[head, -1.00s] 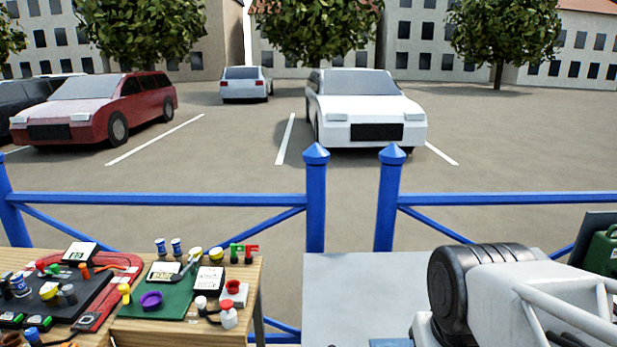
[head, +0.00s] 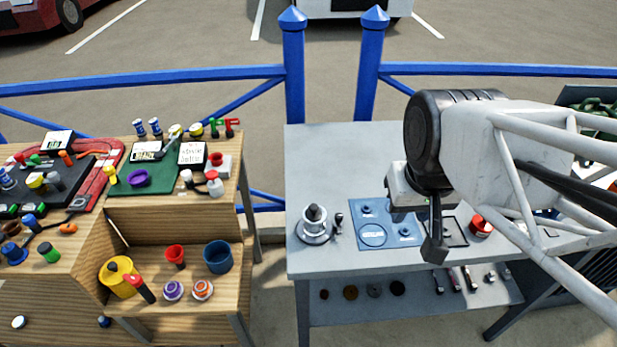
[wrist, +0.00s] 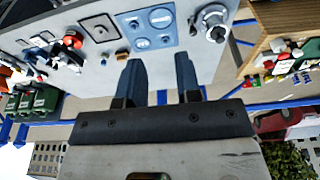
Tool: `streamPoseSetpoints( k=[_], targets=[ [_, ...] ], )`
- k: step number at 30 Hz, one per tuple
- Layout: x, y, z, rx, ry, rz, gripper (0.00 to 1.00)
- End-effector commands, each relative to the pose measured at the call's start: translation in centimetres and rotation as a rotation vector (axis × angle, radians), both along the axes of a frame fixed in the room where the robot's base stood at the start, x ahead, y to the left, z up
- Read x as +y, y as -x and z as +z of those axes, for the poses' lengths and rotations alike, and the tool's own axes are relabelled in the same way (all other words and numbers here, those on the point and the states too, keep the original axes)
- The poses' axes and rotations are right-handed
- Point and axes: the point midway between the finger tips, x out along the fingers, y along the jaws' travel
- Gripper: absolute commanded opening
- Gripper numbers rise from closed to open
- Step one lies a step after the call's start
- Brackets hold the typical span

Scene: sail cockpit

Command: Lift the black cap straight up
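A round silver winch-like fitting (head: 312,235) stands at the left front of the grey table. A small dark cap-like piece (head: 314,213) sits upright on its top; I take it for the black cap, though it is small here. The fitting also shows in the wrist view (wrist: 213,22), upper right of my fingers; its top is hard to make out there. My gripper (wrist: 157,59) has its two dark fingers apart with nothing between them. In the head view my gripper (head: 434,243) hangs over the table's front, well right of the fitting.
Beside the fitting stands a small dark-knobbed piece (head: 338,223). A blue panel (head: 373,235) lies between fitting and gripper, and a red cup (head: 480,226) is farther right. A wooden bench (head: 210,310) with several objects stands left. The table's back left is clear.

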Motion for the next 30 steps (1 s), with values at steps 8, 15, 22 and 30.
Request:
streamPoseSetpoints(
  k=[8,15,22,30],
  targets=[
    [0.0,0.0,0.0,0.000,0.000,0.000,0.57],
    [0.0,0.0,0.0,0.000,0.000,-0.001,0.57],
    [0.5,-1.1,-0.2,0.012,-0.013,-0.041,0.57],
    [2.5,-5.2,-1.6,0.063,-0.059,-0.217,0.57]
  ],
)
